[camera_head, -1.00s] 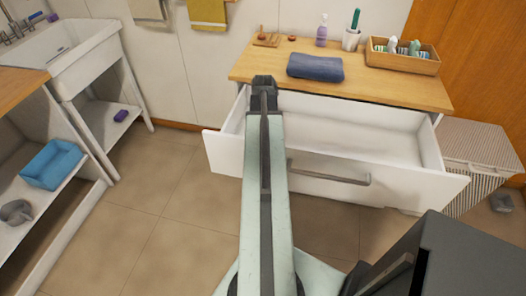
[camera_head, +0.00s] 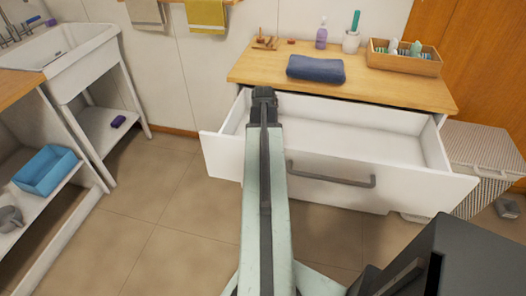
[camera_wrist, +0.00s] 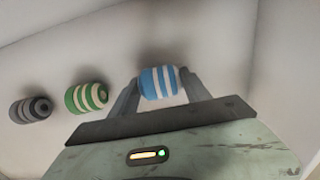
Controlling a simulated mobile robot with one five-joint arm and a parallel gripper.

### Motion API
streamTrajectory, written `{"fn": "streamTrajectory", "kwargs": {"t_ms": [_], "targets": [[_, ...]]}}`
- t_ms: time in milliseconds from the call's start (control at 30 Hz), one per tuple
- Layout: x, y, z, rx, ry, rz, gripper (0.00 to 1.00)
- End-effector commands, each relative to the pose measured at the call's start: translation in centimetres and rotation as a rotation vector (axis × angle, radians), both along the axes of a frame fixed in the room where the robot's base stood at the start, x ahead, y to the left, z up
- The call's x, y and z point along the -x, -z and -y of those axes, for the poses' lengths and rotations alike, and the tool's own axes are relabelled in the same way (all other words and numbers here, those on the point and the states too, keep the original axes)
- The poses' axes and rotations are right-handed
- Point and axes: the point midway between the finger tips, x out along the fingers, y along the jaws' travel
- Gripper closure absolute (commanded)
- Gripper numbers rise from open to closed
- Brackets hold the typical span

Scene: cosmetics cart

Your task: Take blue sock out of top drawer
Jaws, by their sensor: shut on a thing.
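The blue sock (camera_wrist: 160,83) is a rolled bundle with blue and white stripes. In the wrist view my gripper (camera_wrist: 160,86) is shut on it, with one finger on each side. The sock is inside or just over the open top drawer (camera_head: 350,140); I cannot tell whether it touches the floor of the drawer. In the head view my gripper (camera_head: 264,95) is over the left part of the drawer, and my arm hides the sock there.
A green striped rolled sock (camera_wrist: 86,97) and a grey striped one (camera_wrist: 31,109) lie left of the blue sock. The wooden top (camera_head: 400,92) behind holds a folded blue towel (camera_head: 316,69) and an organizer box (camera_head: 403,62). A wicker hamper (camera_head: 480,150) stands right.

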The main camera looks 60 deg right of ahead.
Motion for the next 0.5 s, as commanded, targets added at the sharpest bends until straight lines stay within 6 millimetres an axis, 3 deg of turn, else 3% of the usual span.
{"fn": "streamTrajectory", "kwargs": {"t_ms": [267,500], "targets": [[0.0,-2.1,0.0,0.000,-0.001,0.000,0.83],[-0.1,-7.1,0.0,0.000,-0.001,0.000,0.83]]}}
